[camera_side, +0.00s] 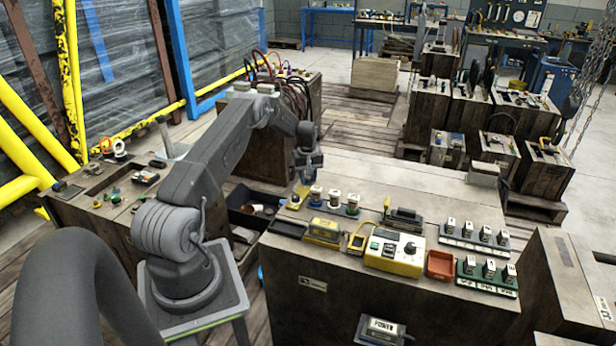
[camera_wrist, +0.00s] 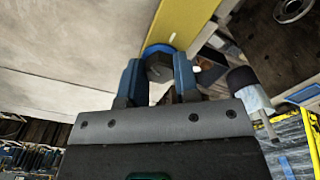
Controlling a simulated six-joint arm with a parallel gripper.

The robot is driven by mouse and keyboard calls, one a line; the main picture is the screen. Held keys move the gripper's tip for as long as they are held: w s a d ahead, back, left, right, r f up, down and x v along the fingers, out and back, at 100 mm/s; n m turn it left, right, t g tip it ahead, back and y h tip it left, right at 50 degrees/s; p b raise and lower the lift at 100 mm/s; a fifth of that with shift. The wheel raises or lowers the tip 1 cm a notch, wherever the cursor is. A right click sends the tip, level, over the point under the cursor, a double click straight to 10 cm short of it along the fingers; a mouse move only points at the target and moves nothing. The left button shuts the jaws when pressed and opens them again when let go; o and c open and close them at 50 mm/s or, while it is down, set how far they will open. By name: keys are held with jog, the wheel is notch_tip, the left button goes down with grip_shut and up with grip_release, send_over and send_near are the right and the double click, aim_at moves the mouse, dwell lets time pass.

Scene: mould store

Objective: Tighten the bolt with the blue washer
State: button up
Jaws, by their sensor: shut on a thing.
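In the wrist view, a dark hexagonal bolt head (camera_wrist: 160,68) stands between the two blue fingers of my gripper (camera_wrist: 157,76). The blue washer (camera_wrist: 157,48) shows as a curved rim beyond the bolt head, against a yellow bar (camera_wrist: 187,22). My gripper is shut on the bolt, one finger on each side of its head. In the side view my gripper (camera_side: 305,168) points down at the far left end of the bench (camera_side: 400,180). The bolt and washer are too small and covered to make out there.
A yellow control box (camera_side: 393,255), a red tray (camera_side: 440,265) and two racks of white-topped parts (camera_side: 474,238) lie farther right. A dark open bin (camera_side: 250,210) sits left of the bench.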

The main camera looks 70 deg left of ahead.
aim_at(307, 178)
jog(key=m, duration=0.6)
jog(key=shift+r+m, duration=0.1)
jog(key=shift+m, duration=0.2)
jog(key=m, duration=0.5)
jog(key=shift+a, duration=0.1)
jog(key=shift+r+m, duration=0.1)
jog(key=shift+m, duration=0.3)
jog(key=o, duration=0.9)
jog(key=shift+o, duration=0.2)
notch_tip(307, 178, up, 14)
jog(key=shift+f, duration=0.2)
